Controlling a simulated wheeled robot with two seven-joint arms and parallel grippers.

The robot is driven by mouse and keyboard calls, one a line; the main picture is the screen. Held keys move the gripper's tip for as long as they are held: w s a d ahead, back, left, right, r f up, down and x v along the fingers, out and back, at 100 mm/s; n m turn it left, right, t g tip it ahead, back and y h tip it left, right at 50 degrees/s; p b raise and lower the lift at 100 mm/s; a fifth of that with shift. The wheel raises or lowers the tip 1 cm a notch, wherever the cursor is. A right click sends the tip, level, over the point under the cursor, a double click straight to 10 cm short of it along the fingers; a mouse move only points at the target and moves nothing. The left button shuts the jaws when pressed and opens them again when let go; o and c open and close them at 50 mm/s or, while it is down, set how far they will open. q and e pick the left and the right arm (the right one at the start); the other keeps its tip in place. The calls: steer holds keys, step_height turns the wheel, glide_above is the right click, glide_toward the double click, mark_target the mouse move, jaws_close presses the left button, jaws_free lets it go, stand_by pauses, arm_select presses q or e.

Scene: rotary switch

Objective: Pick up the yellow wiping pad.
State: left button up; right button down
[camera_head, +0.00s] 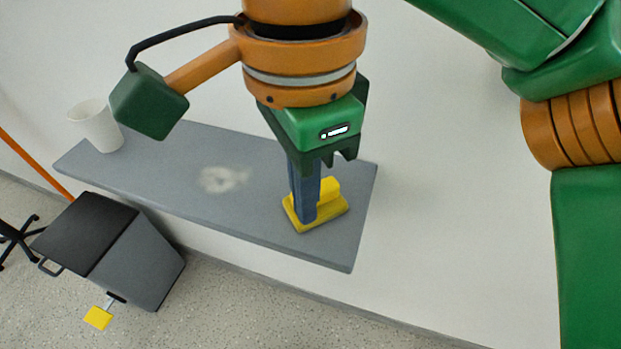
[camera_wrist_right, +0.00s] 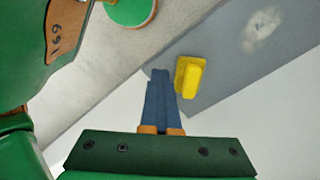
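The yellow wiping pad (camera_head: 334,207) lies on the grey shelf (camera_head: 268,228) near its right end in the head view. It has a flat base with a raised yellow block on top. My right gripper (camera_head: 306,212) points down in front of the pad and hides part of it. In the right wrist view the pad (camera_wrist_right: 189,77) lies just right of the blue fingertips of my right gripper (camera_wrist_right: 160,74). The fingers are together with nothing between them, and the pad is outside them. My left gripper is not in view.
A white cup (camera_head: 95,125) stands at the shelf's far left end. A pale smudge (camera_head: 222,179) marks the shelf's middle. A dark grey bin (camera_head: 130,255) stands on the floor below, left. A white wall runs behind the shelf.

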steer(key=s+r, duration=0.1)
steer(key=s, duration=0.1)
steer(key=s+r, duration=0.1)
steer(key=s, duration=0.1)
steer(key=shift+s+d+r, duration=0.1)
steer(key=shift+d+r, duration=0.1)
steer(key=c, duration=1.1)
jaws_free()
steer(key=shift+s, duration=0.25)
steer(key=o, duration=0.8)
steer(key=shift+w, duration=0.15)
